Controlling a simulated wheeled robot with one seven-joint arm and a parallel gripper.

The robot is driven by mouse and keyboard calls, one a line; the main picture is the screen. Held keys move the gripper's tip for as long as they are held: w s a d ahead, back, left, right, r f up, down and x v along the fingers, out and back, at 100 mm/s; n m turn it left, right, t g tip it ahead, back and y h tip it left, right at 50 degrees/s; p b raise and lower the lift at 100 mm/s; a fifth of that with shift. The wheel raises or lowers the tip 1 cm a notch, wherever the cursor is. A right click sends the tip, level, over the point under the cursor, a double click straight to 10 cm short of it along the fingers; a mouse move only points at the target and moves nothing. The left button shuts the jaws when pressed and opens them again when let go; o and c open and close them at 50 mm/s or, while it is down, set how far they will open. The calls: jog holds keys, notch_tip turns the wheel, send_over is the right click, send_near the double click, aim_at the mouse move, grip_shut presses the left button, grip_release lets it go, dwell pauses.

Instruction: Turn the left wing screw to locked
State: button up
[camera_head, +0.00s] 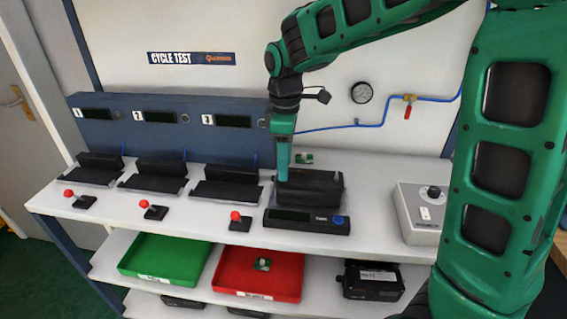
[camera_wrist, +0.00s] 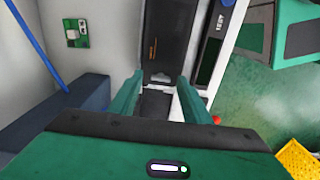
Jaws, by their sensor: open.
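The valve positioner, a black box (camera_head: 318,187), stands on the bench behind a dark display unit (camera_head: 300,221) with a blue button. In the wrist view the dark box (camera_wrist: 173,30) lies beyond the fingertips, with small orange marks on its face. My gripper (camera_head: 283,178) points down at the left end of the box. Whether a finger touches the box cannot be told.
A small green board (camera_head: 303,158) lies behind the box. Several black cradles with red-knobbed levers (camera_head: 153,212) fill the left. A grey control box (camera_head: 420,212) stands right. Green (camera_head: 166,259) and red (camera_head: 258,275) trays sit on the shelf below. The bench between is clear.

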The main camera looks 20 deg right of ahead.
jog(key=shift+f, duration=0.2)
jog(key=c, duration=1.1)
jog(key=shift+o, duration=0.2)
